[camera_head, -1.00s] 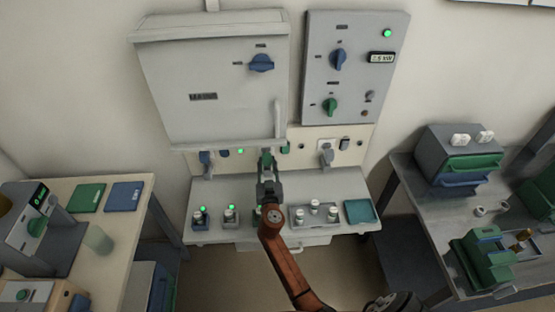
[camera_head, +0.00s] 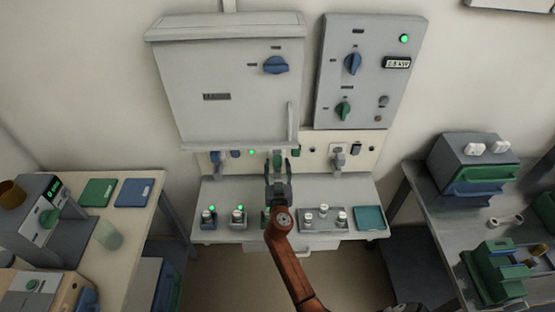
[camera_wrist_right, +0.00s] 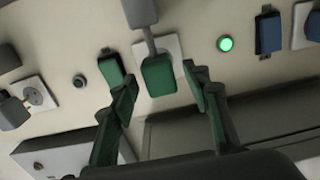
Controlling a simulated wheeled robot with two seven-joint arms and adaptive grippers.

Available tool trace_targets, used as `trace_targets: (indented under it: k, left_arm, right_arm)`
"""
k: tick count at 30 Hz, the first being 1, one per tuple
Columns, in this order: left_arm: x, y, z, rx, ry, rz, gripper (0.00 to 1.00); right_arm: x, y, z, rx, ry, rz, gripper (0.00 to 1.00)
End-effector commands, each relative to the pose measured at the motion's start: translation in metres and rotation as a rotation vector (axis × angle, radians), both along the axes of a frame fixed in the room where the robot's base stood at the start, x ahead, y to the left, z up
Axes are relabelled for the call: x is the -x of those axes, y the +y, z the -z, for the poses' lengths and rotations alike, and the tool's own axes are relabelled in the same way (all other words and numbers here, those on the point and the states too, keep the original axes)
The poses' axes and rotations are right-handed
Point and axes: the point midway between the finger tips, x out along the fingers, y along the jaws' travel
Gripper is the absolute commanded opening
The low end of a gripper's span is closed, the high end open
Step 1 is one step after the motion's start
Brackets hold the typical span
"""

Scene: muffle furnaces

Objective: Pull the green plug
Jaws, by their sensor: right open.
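The green plug (camera_head: 278,160) sits in a wall socket below the grey cabinet, with a grey cord going up from it in the wrist view. It also shows in the right wrist view (camera_wrist_right: 158,76). My right gripper (camera_head: 279,172) is just in front of and below the plug. In the right wrist view its two fingers (camera_wrist_right: 158,96) are open, one on either side of the plug's lower end, with gaps visible. My left gripper is not in view.
A grey cabinet (camera_head: 215,95) hangs above the sockets, beside a control panel (camera_head: 368,75). Small jars (camera_head: 323,210) stand on the shelf below.

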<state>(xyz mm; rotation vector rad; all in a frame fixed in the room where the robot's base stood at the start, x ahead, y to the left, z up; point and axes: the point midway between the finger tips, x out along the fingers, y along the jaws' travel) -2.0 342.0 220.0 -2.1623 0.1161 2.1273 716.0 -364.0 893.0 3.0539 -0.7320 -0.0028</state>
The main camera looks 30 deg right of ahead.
Motion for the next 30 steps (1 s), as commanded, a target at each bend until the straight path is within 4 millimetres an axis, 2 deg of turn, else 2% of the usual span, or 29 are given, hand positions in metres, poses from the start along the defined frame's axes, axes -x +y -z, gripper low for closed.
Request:
trace_targets:
  k: [15, 21, 30]
  left_arm:
    - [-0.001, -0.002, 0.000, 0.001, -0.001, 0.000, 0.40]
    - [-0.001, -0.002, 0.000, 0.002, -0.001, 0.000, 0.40]
    - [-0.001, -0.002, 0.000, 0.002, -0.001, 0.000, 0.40]
  right_arm:
    - [0.000, 0.000, -0.082, -0.002, -0.004, -0.001, 0.43]
    - [0.000, 0.000, -0.093, -0.002, 0.000, -0.001, 0.43]
    - [0.000, 0.000, -0.094, -0.001, 0.000, -0.001, 0.43]
